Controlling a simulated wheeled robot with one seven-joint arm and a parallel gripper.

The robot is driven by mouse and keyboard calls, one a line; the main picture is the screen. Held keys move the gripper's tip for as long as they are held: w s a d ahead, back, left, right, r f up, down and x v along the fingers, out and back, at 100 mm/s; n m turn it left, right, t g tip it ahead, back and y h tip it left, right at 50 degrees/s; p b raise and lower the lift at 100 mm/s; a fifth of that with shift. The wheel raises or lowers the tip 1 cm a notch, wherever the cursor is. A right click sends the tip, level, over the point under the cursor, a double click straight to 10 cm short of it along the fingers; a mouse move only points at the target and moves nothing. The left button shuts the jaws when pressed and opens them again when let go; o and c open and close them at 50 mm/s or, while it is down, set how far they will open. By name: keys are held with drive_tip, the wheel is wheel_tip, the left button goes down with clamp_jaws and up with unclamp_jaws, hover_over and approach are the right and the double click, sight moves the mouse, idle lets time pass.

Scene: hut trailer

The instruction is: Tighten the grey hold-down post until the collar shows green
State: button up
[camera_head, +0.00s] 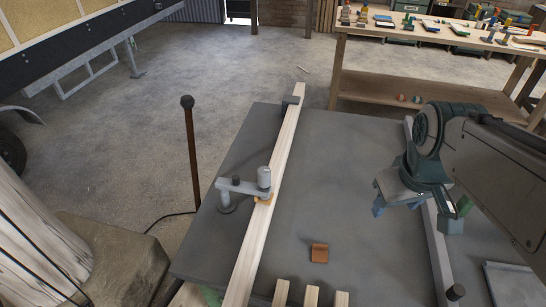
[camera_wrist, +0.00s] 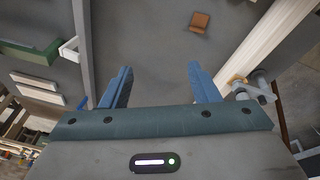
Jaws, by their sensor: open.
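The grey hold-down post (camera_head: 264,178) stands upright on a long pale board (camera_head: 270,219) on the grey table (camera_head: 345,160). A grey arm joins it to a round foot (camera_head: 226,202) at its left. The collar (camera_head: 263,200) at the post's base looks orange, not green. My gripper (camera_head: 415,217) is open and empty, above the table's right part, well right of the post. Its two blue fingers (camera_wrist: 160,70) are spread in the wrist view.
An orange-brown block (camera_head: 319,253) lies on the table between the post and my gripper's side. Several short pale wood pieces (camera_head: 312,296) lie at the front edge. A grey rail (camera_head: 438,262) runs along the right. A dark upright rod (camera_head: 191,150) stands left of the table.

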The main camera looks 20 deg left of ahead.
drive_tip(key=w+a+r+n, duration=0.2)
drive_tip(key=w+a+n, duration=0.4)
drive_tip(key=a, duration=0.1)
drive_tip(key=n+g+b, duration=0.2)
drive_tip(key=n+g, duration=0.1)
drive_tip(key=n, duration=1.3)
approach(264, 170)
wheel_tip(264, 170, down, 12)
drive_tip(key=shift+r, duration=0.1)
drive_tip(key=c, duration=1)
